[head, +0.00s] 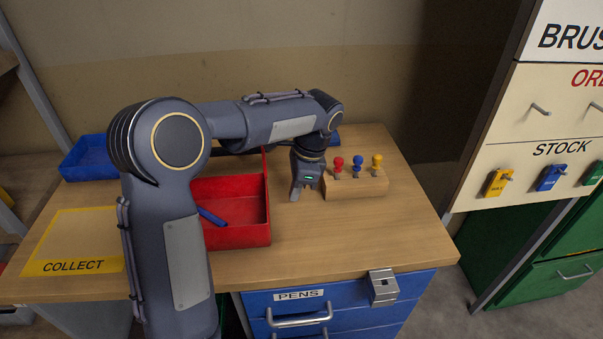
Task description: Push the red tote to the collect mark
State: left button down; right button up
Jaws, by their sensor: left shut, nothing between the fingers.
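The red tote (247,236) stands on the wooden table, right of the collect mark, with a blue rod-like item (212,217) inside it. My left arm covers its left part. The collect mark (73,266) is a yellow-outlined area with the word COLLECT at the table's front left; my arm hides its right end. My left gripper (302,197) is shut and empty, pointing down just right of the tote, between it and the wooden block. A small gap shows between the gripper and the tote's right wall. My right gripper is not in view.
A wooden block (356,190) with red, blue and yellow knobs stands close right of my gripper. A blue tray (88,158) is at the back left; another blue item is partly hidden behind my arm. Blue PENS drawers (340,310) sit below the table. A STOCK board (545,140) stands right.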

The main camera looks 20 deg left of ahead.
pick_arm(q)
jog(key=shift+s+a+f, duration=0.25)
jog(key=shift+s+a, duration=0.35)
jog(key=shift+a, duration=0.3)
jog(key=shift+s+a+f, duration=0.2)
jog(key=shift+s+a, duration=0.35)
jog(key=shift+a, duration=0.35)
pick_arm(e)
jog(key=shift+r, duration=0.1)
